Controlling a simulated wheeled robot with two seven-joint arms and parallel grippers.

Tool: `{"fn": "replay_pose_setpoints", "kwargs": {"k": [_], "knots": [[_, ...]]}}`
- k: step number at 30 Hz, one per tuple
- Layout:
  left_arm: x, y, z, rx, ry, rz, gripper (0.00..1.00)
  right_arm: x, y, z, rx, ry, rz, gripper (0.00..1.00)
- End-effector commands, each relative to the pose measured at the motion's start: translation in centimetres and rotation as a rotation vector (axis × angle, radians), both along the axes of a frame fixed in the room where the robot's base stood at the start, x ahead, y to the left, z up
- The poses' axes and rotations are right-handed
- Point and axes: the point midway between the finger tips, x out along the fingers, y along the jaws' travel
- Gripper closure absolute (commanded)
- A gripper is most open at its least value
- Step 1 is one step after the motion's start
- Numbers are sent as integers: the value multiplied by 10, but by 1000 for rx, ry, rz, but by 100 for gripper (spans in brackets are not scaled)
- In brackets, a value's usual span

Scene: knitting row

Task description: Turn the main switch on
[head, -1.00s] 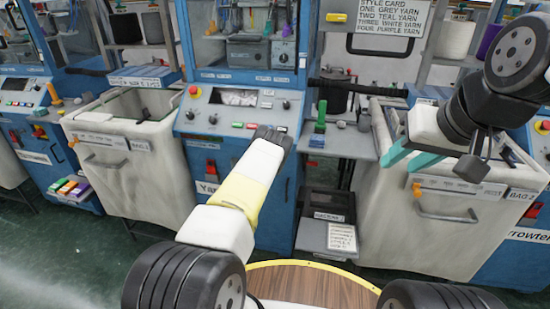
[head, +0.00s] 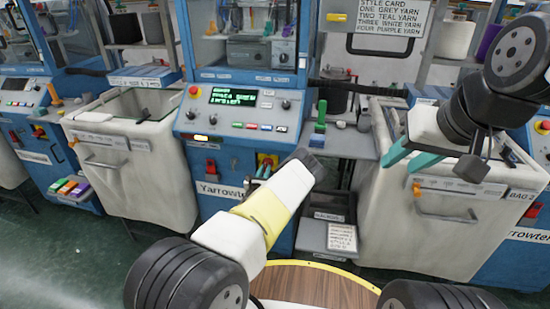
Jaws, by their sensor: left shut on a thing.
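The main switch (head: 268,159), with a yellow plate and a red part, is on the lower front of the blue knitting machine (head: 228,150). My left gripper (head: 263,171) reaches it, with teal fingers shut at the switch. My forearm hides most of the gripper and part of the switch, so the handle's angle is unclear.
Another red switch (head: 211,168) is left of the main switch. Cloth bag bins stand left (head: 165,180) and right (head: 385,215) of the machine. A side shelf (head: 345,143) holds a green-handled tool (head: 320,122). A scale-like box (head: 328,237) sits low.

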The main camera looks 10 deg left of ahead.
Motion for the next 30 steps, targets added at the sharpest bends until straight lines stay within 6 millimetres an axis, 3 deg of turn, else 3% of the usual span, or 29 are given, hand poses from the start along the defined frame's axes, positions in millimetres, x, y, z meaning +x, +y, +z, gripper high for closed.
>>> {"fn": "replay_pose_setpoints", "kwargs": {"k": [2, 3, 4, 14, 30], "knots": [[0, 0, -1, -3, 3, 1, 100, 0, 0, 0, 0, 0, 0, 64], [0, 0, -1, -3, 3, 1, 77, 0, 0, 0, 0, 0, 0, 64], [0, 0, -1, -4, 2, 1, 75, 0, 0, 0, 0, 0, 0, 64], [-2, 0, -1, -5, 1, 1, 75, 0, 0, 0, 0, 0, 0, 64], [-44, 2, -1, -6, 2, 1, 75, 0, 0, 0, 0, 0, 0, 64]]}}
